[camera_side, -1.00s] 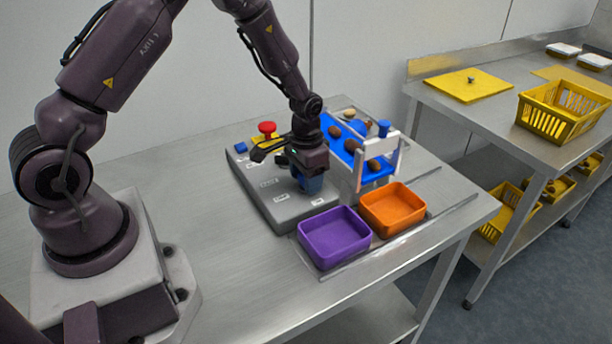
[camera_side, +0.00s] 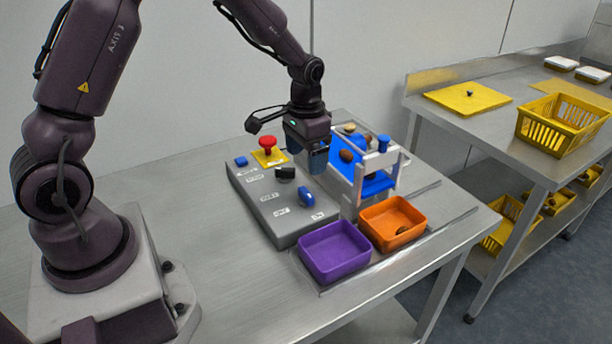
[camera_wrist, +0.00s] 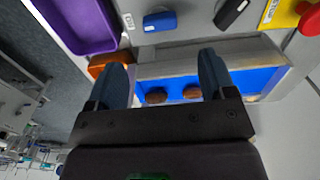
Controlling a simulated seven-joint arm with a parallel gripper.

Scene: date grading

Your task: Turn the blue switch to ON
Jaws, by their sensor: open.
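The blue switch (camera_side: 306,197) is an elongated knob on the grey control box (camera_side: 262,205). It lies slantwise, with small white labels near it that are too small to read. The switch also shows at the top of the wrist view (camera_wrist: 160,21). My gripper (camera_side: 306,162) is open and empty. It is raised above the box's back edge, beyond the switch and apart from it. In the wrist view both fingers of my gripper (camera_wrist: 163,68) stand apart, with the conveyor's edge between them.
The box carries a black knob (camera_side: 285,172), a blue button (camera_side: 240,160) and a red mushroom button (camera_side: 267,143). A blue conveyor (camera_side: 377,187) with brown dates lies behind. A purple bin (camera_side: 334,251) and an orange bin (camera_side: 394,222) holding a date stand to the right.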

